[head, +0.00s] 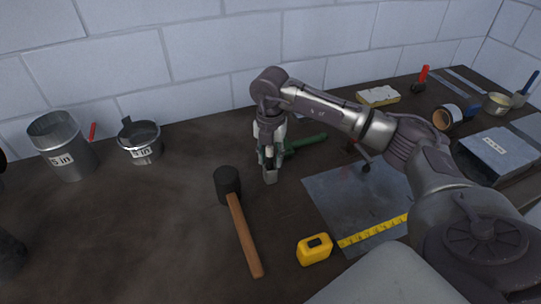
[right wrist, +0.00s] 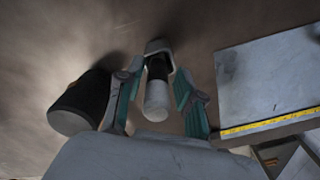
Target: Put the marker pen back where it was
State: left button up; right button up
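My right gripper (head: 270,172) points down over the middle of the bench, just right of the mallet head. Its fingers show close together in the right wrist view (right wrist: 157,48). The marker pen (right wrist: 157,98), with a white end and a black part, stands between them, black part at the fingertips. The gripper looks shut on it. In the head view the fingers mostly hide the pen. Whether its lower end touches the bench cannot be told. My left gripper is not in view; only dark parts show at the left edge.
A mallet (head: 243,235) lies left of the gripper, and a green-handled tool (head: 307,143) lies behind it. A metal sheet (head: 335,195) and a yellow tape measure (head: 314,249) lie to the right.

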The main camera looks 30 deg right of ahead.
jog(key=shift+a, duration=0.1)
jog(key=shift+r, duration=0.5)
notch_tip(320, 180, up, 11)
jog(key=shift+w+f+b, duration=0.1)
jog(key=shift+f+b, duration=0.05)
jog(key=shift+b, duration=0.7)
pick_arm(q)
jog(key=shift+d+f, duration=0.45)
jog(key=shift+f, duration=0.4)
pick_arm(e)
jog(key=shift+r, duration=0.5)
